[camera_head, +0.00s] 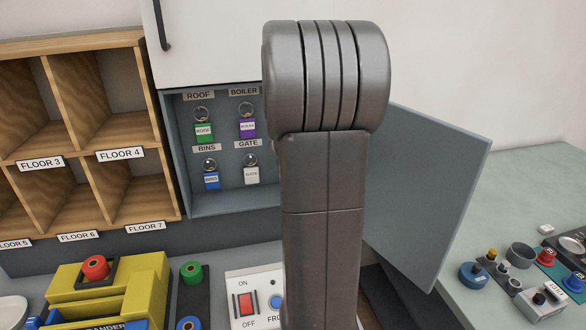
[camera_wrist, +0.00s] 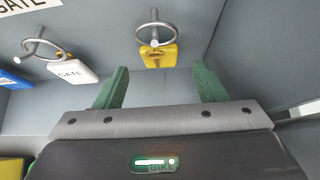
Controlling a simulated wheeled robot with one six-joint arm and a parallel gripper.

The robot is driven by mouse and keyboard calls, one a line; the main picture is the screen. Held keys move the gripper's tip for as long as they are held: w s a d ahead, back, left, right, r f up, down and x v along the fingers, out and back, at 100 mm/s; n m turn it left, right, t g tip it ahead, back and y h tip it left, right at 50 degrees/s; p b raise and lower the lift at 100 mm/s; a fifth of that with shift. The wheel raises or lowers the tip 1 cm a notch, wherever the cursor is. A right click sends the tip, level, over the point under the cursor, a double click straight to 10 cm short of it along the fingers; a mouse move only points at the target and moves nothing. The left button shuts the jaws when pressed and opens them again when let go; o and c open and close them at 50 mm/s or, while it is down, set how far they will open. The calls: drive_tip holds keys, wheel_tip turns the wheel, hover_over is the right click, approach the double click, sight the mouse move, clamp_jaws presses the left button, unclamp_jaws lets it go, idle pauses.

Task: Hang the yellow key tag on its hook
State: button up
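The yellow key tag (camera_wrist: 158,56) is in the wrist view, at the top middle. Its metal ring (camera_wrist: 137,34) appears to be around a hook (camera_wrist: 154,15) on the grey cabinet's back panel, with the tag hanging from it. My gripper (camera_wrist: 160,88) is open, its two green fingers spread wide below and to either side of the tag, apart from it. Nothing shows between the fingertips. In the head view my arm hides the yellow tag, its hook and my gripper.
The white GATE tag (camera_head: 252,175) hangs left of my arm, near the purple BOILER (camera_head: 247,128), green ROOF (camera_head: 204,132) and blue BINS (camera_head: 211,180) tags. The cabinet door (camera_head: 430,190) stands open at the right. Wooden pigeonholes (camera_head: 95,85) stand at the left.

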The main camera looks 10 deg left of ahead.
drive_tip(key=p+v, duration=0.4)
drive_tip(key=v, duration=1)
drive_tip(key=shift+p, duration=0.3)
drive_tip(key=shift+w, duration=0.1)
drive_tip(key=b+x, duration=0.4)
drive_tip(key=x, duration=1)
drive_tip(key=shift+b, duration=0.35)
drive_tip(key=shift+r, duration=0.3)
drive_tip(key=shift+s, duration=0.25)
drive_tip(key=shift+d, duration=0.1)
